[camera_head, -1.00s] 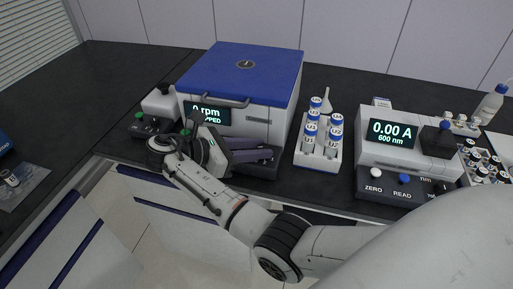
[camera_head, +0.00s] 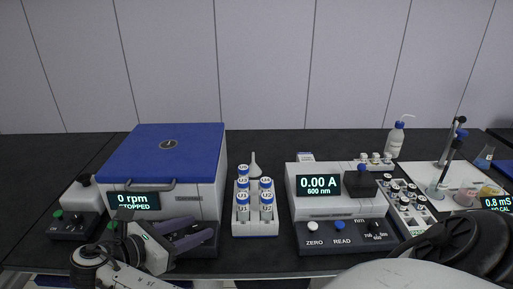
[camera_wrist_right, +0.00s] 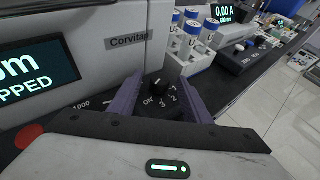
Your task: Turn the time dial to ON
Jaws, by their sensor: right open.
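The time dial (camera_wrist_right: 158,88) is a black knob on the centrifuge's dark front panel in the right wrist view. White marks ON, 3, 2 and others surround it; where its pointer stands is hard to tell. My right gripper (camera_wrist_right: 156,92) is open, its two purple fingers on either side of the dial, apparently apart from it. In the head view my right gripper (camera_head: 198,236) is in front of the centrifuge panel and hides the dial. The centrifuge (camera_head: 205,200) has a blue lid, shut, and its screen reads 0 rpm, STOPPED. My left gripper is not in view.
A red button (camera_wrist_right: 28,136) and a 1000 mark show left of my gripper. A white rack (camera_head: 241,226) of labelled tubes stands right of the centrifuge. Further right is a photometer (camera_head: 305,208) with ZERO and READ buttons. A small green-knobbed box (camera_head: 75,227) stands at left.

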